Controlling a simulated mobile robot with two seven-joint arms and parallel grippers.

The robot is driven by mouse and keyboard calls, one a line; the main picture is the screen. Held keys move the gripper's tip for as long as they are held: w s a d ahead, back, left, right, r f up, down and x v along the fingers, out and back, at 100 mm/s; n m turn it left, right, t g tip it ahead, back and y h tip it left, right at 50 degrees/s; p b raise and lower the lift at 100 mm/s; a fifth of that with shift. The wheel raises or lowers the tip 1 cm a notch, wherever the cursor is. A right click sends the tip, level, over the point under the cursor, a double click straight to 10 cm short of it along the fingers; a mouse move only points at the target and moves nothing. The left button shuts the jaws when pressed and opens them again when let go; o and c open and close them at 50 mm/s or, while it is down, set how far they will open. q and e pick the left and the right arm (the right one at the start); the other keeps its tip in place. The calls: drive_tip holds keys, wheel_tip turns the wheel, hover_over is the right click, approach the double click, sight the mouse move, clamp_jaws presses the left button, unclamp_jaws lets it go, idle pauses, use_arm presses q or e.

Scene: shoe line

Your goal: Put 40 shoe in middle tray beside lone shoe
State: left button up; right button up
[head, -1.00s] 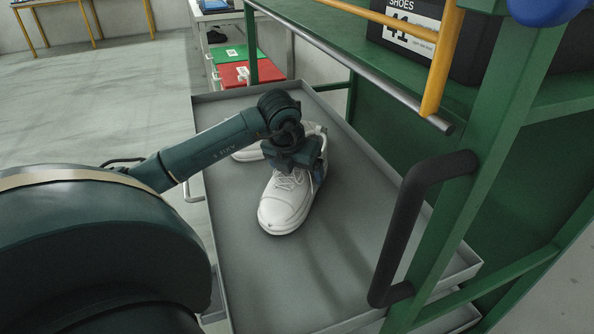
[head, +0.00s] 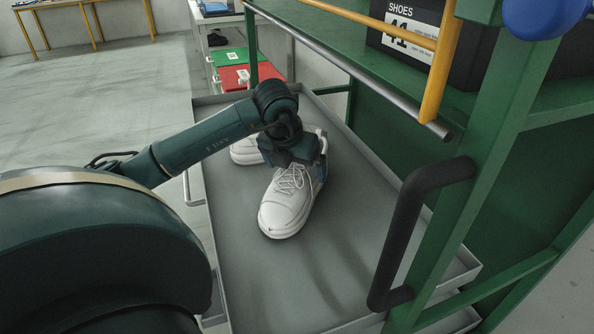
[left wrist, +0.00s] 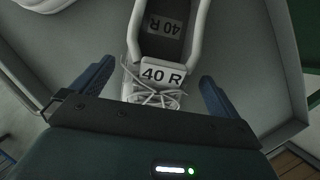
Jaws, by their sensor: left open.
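A white laced shoe (head: 284,208) rests on the grey tray (head: 262,285) with its toe toward me. In the left wrist view its tongue reads "40 R" (left wrist: 163,76). My left gripper (head: 297,168) is over the laces; in the left wrist view its blue fingers (left wrist: 153,88) stand apart on either side of the shoe, with gaps, and are open. A second white shoe (head: 243,151) lies to the left of the first in the tray, partly hidden behind my gripper. Its edge also shows in the left wrist view (left wrist: 45,5). My right gripper is out of view.
The front part of the tray is bare. A green rack frame (head: 482,160) with a black handle (head: 395,240) and a steel rail (head: 345,67) borders the tray on the right. A black "SHOES 41" box (head: 460,45) stands on the shelf above. Red (head: 232,78) and green (head: 228,56) items lie behind.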

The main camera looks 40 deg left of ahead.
use_arm(q)
drive_tip(key=p+v, duration=0.1)
drive_tip(key=v, duration=0.8)
drive_tip(key=shift+f, duration=0.1)
